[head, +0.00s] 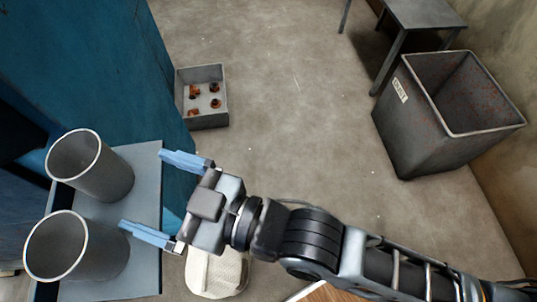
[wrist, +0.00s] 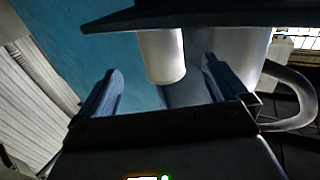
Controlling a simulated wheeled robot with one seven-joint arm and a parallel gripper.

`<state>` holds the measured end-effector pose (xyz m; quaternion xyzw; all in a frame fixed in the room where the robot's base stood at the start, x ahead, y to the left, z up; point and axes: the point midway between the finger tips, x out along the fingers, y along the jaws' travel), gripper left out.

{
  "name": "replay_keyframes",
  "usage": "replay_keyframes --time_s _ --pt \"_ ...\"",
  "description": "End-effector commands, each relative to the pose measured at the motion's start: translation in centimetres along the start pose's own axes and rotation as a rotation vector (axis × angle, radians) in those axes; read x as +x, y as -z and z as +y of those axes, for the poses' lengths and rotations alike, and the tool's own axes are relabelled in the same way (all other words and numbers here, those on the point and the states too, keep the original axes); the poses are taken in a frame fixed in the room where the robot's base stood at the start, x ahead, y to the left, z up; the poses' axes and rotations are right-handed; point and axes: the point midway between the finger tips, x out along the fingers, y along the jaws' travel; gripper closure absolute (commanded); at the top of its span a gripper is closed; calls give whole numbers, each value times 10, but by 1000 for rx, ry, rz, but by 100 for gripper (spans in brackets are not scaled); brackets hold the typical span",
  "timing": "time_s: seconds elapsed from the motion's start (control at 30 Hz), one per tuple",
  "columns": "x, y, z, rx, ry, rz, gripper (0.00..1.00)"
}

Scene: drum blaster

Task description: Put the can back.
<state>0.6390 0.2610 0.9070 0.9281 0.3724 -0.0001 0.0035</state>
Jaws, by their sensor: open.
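Two grey open-topped cans stand upright on a grey shelf (head: 148,215) at the left in the head view, an upper can (head: 108,180) and a lower can (head: 100,255). I cannot tell which is the task's can. My gripper (head: 142,190) is open, its blue fingers pointing left over the shelf at the cans. It looks empty and apart from them. In the wrist view, a pale cylinder (wrist: 162,55) shows beyond and between the open fingertips, with a dark edge across its top. I cannot tell which can it is.
A blue cabinet (head: 85,60) rises behind the shelf. A grey box (head: 203,120) with several small brown items is on the floor. A large rusty bin (head: 425,140) and a table (head: 425,12) stand at the right. A pale object (head: 216,275) lies below my gripper. Mid-floor is clear.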

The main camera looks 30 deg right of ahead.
Motion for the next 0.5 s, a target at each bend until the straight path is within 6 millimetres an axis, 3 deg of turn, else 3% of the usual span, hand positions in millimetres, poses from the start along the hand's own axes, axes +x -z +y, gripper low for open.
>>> replay_keyframes --time_s 0.17,0.33,0.5 --pt "-29 -13 23 -8 -62 -26 0" --pt "-108 -37 64 -14 -219 -90 0" --pt "-195 -46 81 3 -390 -152 0"
